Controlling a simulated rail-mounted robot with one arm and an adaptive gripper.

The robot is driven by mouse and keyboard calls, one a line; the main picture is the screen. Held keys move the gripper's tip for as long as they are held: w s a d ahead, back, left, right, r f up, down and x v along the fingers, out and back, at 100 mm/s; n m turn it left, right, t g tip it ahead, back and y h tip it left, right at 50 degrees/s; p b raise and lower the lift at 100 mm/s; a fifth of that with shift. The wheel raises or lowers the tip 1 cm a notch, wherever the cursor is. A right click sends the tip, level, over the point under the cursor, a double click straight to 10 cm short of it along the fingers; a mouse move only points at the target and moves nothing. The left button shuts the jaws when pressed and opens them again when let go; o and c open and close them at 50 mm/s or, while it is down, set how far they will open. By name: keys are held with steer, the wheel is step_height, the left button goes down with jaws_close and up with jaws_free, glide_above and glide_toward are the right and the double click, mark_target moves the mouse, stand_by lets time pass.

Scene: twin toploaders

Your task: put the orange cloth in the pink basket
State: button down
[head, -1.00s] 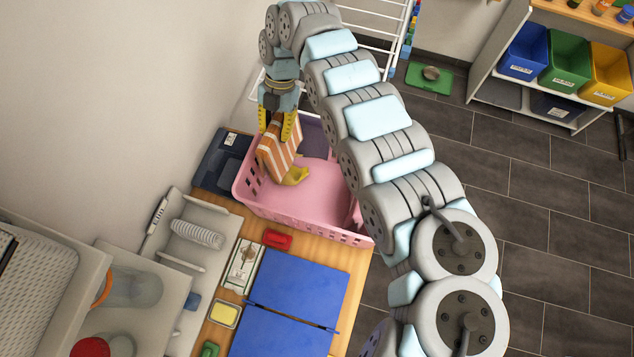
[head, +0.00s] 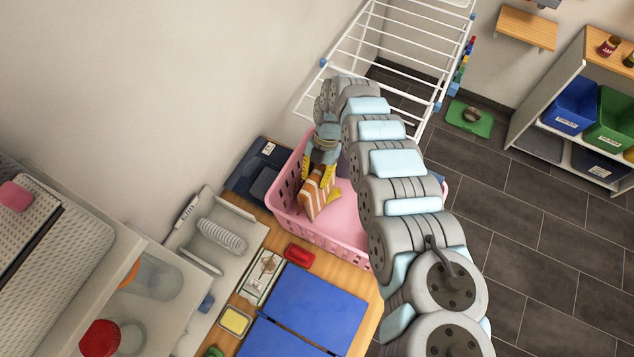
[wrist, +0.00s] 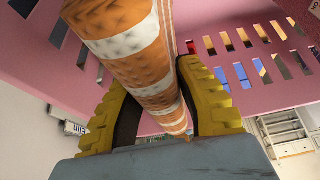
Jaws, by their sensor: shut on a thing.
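The orange cloth (head: 315,194), striped with white, hangs from my gripper (head: 319,163) inside the pink basket (head: 325,243), towards its left side. My gripper points down and its yellow fingers are shut on the cloth. In the wrist view the cloth (wrist: 142,62) runs between the two fingers, with the basket's slotted pink wall (wrist: 270,85) around it. I cannot tell whether the cloth touches the basket floor. My arm covers the basket's right side.
A white drying rack (head: 400,45) stands behind the basket. A dark box (head: 258,170) is at its left. A red item (head: 299,255) and a blue folded board (head: 310,308) lie on the wooden top in front. A grey tiled floor (head: 545,225) lies open at right.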

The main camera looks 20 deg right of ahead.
step_height(320, 180, down, 4)
steer(key=shift+r, duration=0.1)
steer(key=c, duration=0.8)
jaws_free()
steer(key=shift+d, duration=0.1)
steer(key=shift+r, duration=0.15)
steer(key=b+v, duration=0.4)
steer(key=v, duration=0.8)
